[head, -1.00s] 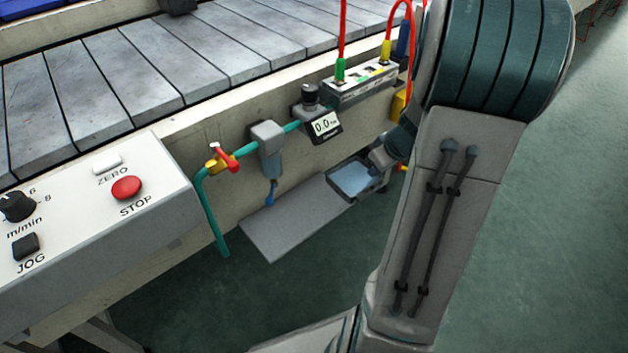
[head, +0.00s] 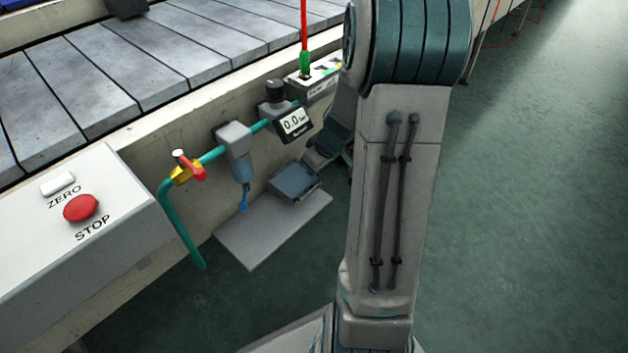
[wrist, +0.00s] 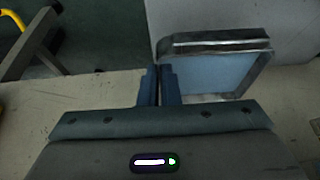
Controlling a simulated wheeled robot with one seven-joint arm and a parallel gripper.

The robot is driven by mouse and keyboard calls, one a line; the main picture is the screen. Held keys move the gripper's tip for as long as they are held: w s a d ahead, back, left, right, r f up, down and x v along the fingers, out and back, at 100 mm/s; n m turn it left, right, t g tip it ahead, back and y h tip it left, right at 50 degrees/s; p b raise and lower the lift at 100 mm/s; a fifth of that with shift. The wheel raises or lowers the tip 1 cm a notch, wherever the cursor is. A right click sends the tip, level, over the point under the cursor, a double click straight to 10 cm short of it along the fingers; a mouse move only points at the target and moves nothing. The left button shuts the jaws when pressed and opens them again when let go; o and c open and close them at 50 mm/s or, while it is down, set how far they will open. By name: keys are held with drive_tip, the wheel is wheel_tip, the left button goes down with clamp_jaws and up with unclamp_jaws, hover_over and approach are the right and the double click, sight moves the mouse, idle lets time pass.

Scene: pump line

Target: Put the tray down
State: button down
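The small tray (head: 296,180) has a dark metal rim and a blue inside. In the head view it shows over the back right part of the pale grey shelf plate (head: 252,240); whether it touches the plate cannot be told. In the wrist view the tray (wrist: 212,72) is at the right of the two dark blue fingers. My gripper (wrist: 160,86) is shut on the tray's near left edge, with the fingertips close together there. In the head view my gripper's fingers are mostly hidden behind the hand.
A control box (head: 85,225) stands at the left. The plate's front left is bare.

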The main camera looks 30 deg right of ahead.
sight(315, 177)
drive_tip(key=shift+f+b, duration=1)
drive_tip(key=shift+f, duration=1)
drive_tip(key=shift+f+b, duration=0.25)
drive_tip(key=shift+b, duration=0.05)
drive_tip(key=c, duration=1.6)
unclamp_jaws()
drive_tip(key=shift+r, duration=0.1)
drive_tip(key=shift+c, duration=0.2)
drive_tip(key=shift+r, duration=0.1)
drive_tip(key=shift+r+p, duration=0.25)
drive_tip(key=shift+p, duration=0.25)
drive_tip(key=p+v, duration=0.4)
drive_tip(key=v, duration=0.7)
drive_tip(key=shift+s+r, duration=0.2)
drive_tip(key=shift+r, duration=0.05)
